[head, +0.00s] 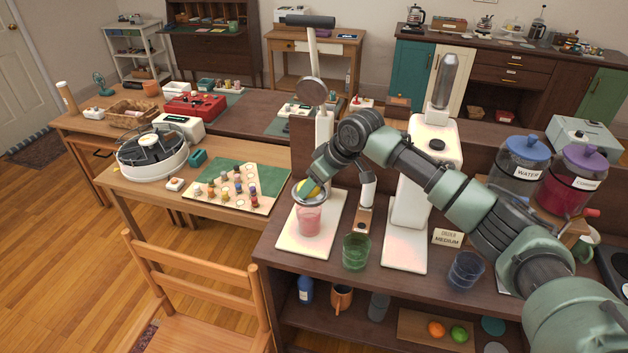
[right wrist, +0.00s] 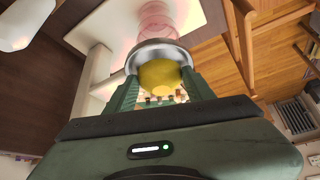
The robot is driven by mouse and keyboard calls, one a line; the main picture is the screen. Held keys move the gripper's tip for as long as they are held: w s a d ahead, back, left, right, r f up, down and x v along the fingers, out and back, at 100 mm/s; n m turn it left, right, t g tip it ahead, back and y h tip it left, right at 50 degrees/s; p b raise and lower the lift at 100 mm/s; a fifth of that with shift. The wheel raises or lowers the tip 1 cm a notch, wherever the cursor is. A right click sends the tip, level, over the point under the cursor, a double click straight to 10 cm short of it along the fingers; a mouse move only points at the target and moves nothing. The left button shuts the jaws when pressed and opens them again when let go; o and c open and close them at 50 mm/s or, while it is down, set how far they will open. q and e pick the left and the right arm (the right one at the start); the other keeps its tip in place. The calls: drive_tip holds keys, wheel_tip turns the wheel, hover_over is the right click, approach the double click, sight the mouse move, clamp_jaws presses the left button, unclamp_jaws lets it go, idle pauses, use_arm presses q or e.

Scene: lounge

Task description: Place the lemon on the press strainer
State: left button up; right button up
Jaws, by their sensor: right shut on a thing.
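The yellow lemon (head: 313,186) is between the fingers of my right gripper (head: 307,189) in the head view, just at the press strainer. In the right wrist view, the lemon (right wrist: 160,75) sits between both green fingertips (right wrist: 162,88), over the round metal strainer (right wrist: 150,51). Whether the lemon touches the strainer I cannot tell. The white press (head: 323,150) has its lever raised, with the round pressing head (head: 311,91) above. A glass with pink content (head: 309,219) stands under the strainer on the press base. My left gripper is not in view.
A green glass (head: 356,252) and a small stand (head: 365,205) are right of the press. A tall white machine (head: 410,200) and a "MEDIUM" sign (head: 447,238) are farther right. A game board (head: 228,183) is on the left table. A chair (head: 195,295) stands in front.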

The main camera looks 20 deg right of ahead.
drive_tip(key=o, duration=1.5)
drive_tip(key=shift+r, duration=0.15)
drive_tip(key=b+v, duration=0.2)
drive_tip(key=v, duration=1)
drive_tip(key=shift+r, duration=0.45)
